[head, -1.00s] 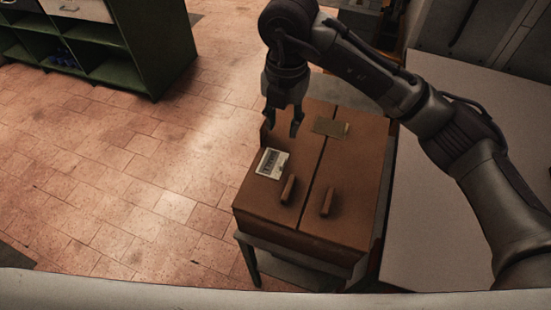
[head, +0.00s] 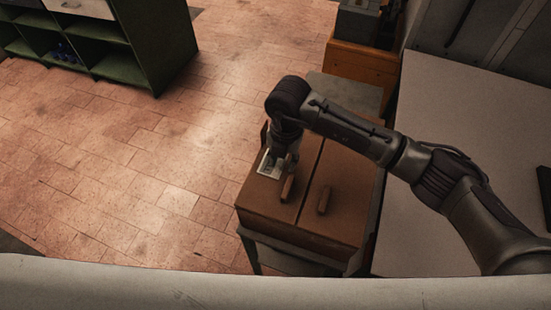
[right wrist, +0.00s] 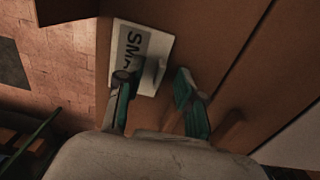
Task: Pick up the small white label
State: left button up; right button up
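The small white label (head: 267,169) lies flat on the left half of the top of a brown box (head: 262,207), partly hidden by my right gripper. In the right wrist view the label (right wrist: 157,48) shows a grey panel with the letters "SM", the rest of the text hidden. My right gripper (head: 278,170) points down at the label. In the right wrist view its two green-padded fingers (right wrist: 154,92) are apart with nothing between them held. The left finger overlaps the label's near part; the right finger is beside it. I cannot tell whether they touch it. My left gripper is not in view.
Two brown handles (head: 288,188) (head: 324,200) rise from the box top close to the gripper. A pale table (head: 455,120) stands to the right. A green shelf (head: 150,50) stands at the back left. The tiled floor on the left is clear.

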aim_at(284, 161)
grip_shut()
jog(key=shift+a+r, duration=0.1)
dwell(0.3)
jog(key=shift+w+r, duration=0.1)
jog(key=shift+r, duration=0.1)
jog(key=r+b, duration=0.1)
jog(key=r, duration=0.1)
jog(key=r+b, duration=0.1)
jog(key=shift+d+r+b, duration=0.25)
jog(key=shift+b, duration=0.05)
jog(key=d+r+b, duration=0.2)
jog(key=d+r, duration=0.8)
jog(key=d, duration=0.1)
jog(key=shift+s+d, duration=0.15)
jog(key=shift+s, duration=0.05)
jog(key=shift+f, duration=0.15)
